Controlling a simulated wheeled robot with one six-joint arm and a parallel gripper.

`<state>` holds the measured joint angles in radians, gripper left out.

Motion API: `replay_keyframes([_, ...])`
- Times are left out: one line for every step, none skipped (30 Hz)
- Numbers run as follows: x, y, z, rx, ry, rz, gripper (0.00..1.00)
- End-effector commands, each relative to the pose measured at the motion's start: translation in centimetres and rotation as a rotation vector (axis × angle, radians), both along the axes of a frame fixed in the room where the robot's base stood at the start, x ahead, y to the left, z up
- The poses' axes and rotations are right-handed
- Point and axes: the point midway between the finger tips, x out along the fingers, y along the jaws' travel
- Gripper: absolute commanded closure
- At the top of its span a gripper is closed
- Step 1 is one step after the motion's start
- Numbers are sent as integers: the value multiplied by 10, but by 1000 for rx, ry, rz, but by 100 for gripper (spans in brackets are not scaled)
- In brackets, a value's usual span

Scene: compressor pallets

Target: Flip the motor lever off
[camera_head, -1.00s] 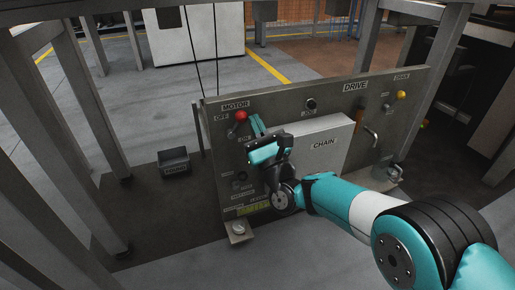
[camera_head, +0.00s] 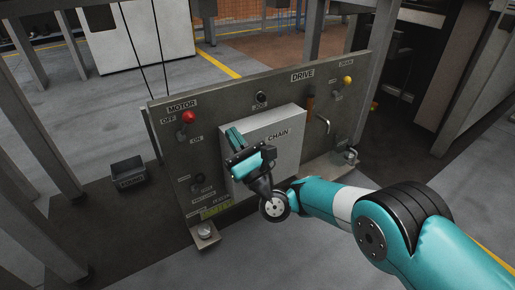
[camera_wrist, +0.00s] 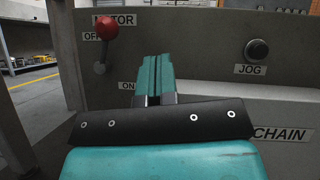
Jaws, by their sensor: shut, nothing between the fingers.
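The motor lever (camera_head: 188,117) has a red ball knob and sits at the upper left of the grey panel (camera_head: 225,95), under the MOTOR sign. Its knob points up, beside the OFF label (camera_head: 168,120) and above the ON label (camera_head: 196,140). In the wrist view the lever (camera_wrist: 105,28) stands at the upper left with its knob up by OFF. My gripper (camera_head: 234,136) is shut and empty, to the right of the lever and apart from it. In the wrist view its teal fingers (camera_wrist: 155,75) are together, right of the ON label.
The CHAIN box (camera_head: 285,132) juts from the panel close to my gripper. A black JOG button (camera_head: 261,97) is above it. A yellow-knobbed drain lever (camera_head: 347,80) is at the right. A small dark bin (camera_head: 128,172) sits on the floor at left, near grey frame posts.

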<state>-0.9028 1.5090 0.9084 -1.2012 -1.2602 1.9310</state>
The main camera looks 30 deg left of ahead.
Motion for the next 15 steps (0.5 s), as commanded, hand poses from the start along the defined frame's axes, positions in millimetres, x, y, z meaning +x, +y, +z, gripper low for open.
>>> replay_keyframes([2,-8,0,-2,4,-1,100])
replay_keyframes([2,-12,-1,-2,5,-2,100])
replay_keyframes([2,-16,1,-1,3,-1,100])
replay_keyframes([2,-17,3,-1,2,-2,100])
replay_keyframes([3,-19,2,-2,1,-3,100])
replay_keyframes([3,-21,1,-2,2,-1,100])
replay_keyframes([3,-23,1,-1,2,-1,100])
replay_keyframes([3,-25,0,-2,2,-1,100])
replay_keyframes([3,-28,-1,-2,2,-2,100])
replay_keyframes([3,-31,-2,-1,3,-1,100])
replay_keyframes([3,-33,-2,-1,3,-1,100])
replay_keyframes([3,-36,-4,0,3,-2,100])
replay_keyframes([3,-39,-4,0,2,-3,100])
replay_keyframes([4,-41,-6,-1,2,-3,100])
replay_keyframes([4,-45,-7,-1,2,-3,100])
